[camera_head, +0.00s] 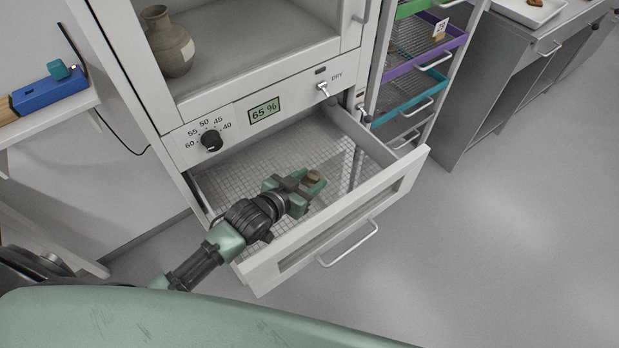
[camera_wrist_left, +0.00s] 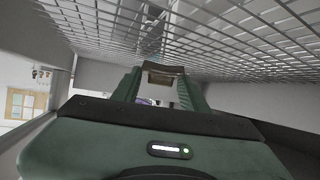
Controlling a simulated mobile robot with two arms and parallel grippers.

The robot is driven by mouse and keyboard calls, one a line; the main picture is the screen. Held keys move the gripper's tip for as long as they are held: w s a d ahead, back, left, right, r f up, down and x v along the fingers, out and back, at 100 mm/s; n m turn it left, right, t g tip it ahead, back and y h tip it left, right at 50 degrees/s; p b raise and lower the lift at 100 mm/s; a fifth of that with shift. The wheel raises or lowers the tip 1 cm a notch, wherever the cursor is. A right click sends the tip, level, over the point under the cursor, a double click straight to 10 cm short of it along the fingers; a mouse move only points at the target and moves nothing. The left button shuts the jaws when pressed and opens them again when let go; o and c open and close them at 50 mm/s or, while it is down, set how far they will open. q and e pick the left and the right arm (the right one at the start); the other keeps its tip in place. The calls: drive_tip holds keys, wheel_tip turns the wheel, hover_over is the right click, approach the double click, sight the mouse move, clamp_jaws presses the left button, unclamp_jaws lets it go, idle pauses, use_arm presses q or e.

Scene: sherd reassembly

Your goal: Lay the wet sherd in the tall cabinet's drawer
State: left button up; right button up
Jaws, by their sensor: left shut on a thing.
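My left gripper (camera_head: 314,181) is inside the open drawer (camera_head: 352,217) of the tall cabinet (camera_head: 262,62). It is shut on a small brown sherd (camera_head: 313,176). In the left wrist view the sherd (camera_wrist_left: 163,68) sits between the two green fingers of the left gripper (camera_wrist_left: 160,82), close to the drawer's wire mesh. I cannot tell whether the sherd touches the mesh. Most of the mesh floor around it is bare. My right gripper is not in view.
The cabinet front has a 65 % display (camera_head: 264,111), a black knob (camera_head: 211,140) and a switch marked DRY (camera_head: 323,90). A clay jug (camera_head: 171,45) stands inside above. A rack with coloured trays (camera_head: 425,55) stands right of the drawer. The floor in front is clear.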

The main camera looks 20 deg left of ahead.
use_arm(q)
drive_tip(key=o, duration=1.4)
drive_tip(key=shift+r, duration=0.2)
drive_tip(key=v, duration=1.2)
drive_tip(key=shift+r+p, duration=0.4)
